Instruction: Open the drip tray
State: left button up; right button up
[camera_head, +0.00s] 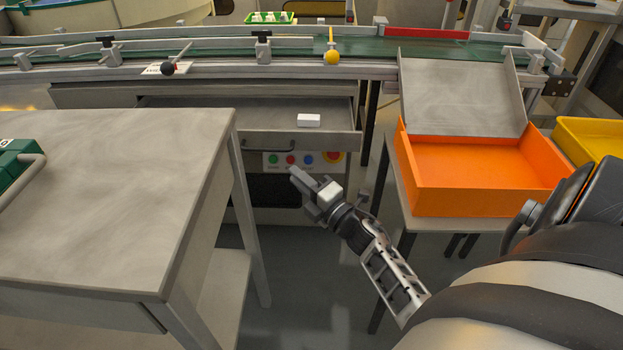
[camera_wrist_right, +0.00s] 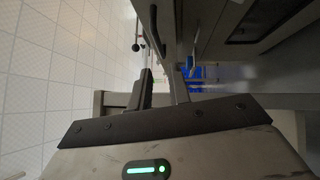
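The drip tray seems to be the grey drawer (camera_head: 245,117) below the conveyor. It stands pulled out, its inside showing, with a small white block (camera_head: 308,120) in it. A dark bar handle (camera_head: 297,149) is on its front. My right gripper (camera_head: 306,184) is below and in front of that handle, apart from it and empty. In the right wrist view its two dark fingers (camera_wrist_right: 163,88) have a gap between them. A curved dark bar (camera_wrist_right: 153,35), probably the handle, shows beyond the fingertips. My left gripper is out of view.
A grey table (camera_head: 110,190) fills the left, with a green case (camera_head: 15,168) on it. An orange bin (camera_head: 480,175) stands on a stand at the right, beside a yellow bin (camera_head: 590,140). Coloured buttons (camera_head: 290,159) sit below the drawer. Open floor lies between the tables.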

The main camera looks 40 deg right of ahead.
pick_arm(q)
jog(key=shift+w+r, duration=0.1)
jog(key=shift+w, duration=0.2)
pick_arm(e)
jog(key=s, duration=0.4)
jog(key=shift+d+f, duration=0.1)
jog(key=shift+f, duration=0.2)
jog(key=shift+w, duration=0.1)
